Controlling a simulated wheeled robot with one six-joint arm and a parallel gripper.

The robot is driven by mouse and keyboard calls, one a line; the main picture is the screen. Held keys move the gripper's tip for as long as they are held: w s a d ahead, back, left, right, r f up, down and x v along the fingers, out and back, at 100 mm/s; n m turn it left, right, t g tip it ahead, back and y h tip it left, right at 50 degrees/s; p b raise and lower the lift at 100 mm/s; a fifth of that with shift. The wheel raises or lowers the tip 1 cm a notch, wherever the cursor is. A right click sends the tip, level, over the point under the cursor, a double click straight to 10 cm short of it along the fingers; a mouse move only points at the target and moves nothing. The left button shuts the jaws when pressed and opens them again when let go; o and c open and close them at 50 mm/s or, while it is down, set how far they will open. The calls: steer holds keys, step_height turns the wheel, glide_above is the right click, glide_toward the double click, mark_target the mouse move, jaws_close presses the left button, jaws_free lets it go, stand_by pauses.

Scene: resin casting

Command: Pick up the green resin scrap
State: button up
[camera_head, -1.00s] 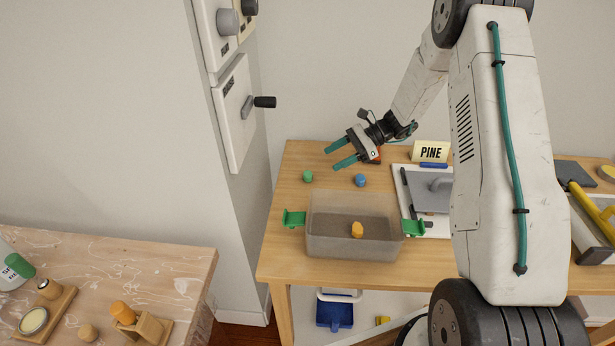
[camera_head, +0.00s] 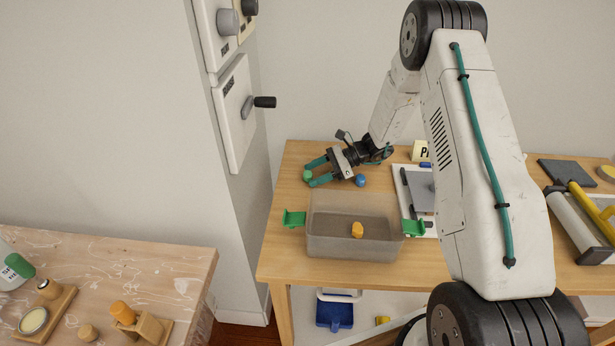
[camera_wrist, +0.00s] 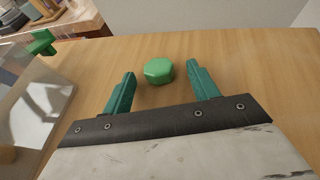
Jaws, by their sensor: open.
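The green resin scrap (camera_wrist: 158,71) is a small faceted green lump standing on the wooden table. In the wrist view it lies just ahead of and between the two teal fingertips of my gripper (camera_wrist: 165,82), with bare table between it and each finger. In the head view the scrap (camera_head: 308,175) shows at the tips of my gripper (camera_head: 311,177), which is low over the table and points left. The gripper is open and holds nothing.
A clear bin (camera_head: 330,240) with green handles stands in front of my gripper, with an orange scrap (camera_head: 357,230) in it. A blue scrap (camera_head: 361,181) lies right beside my gripper. The table's back left is clear.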

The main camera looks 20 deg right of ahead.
steer(key=c, duration=1.1)
steer(key=shift+o, duration=0.2)
steer(key=shift+r, duration=0.1)
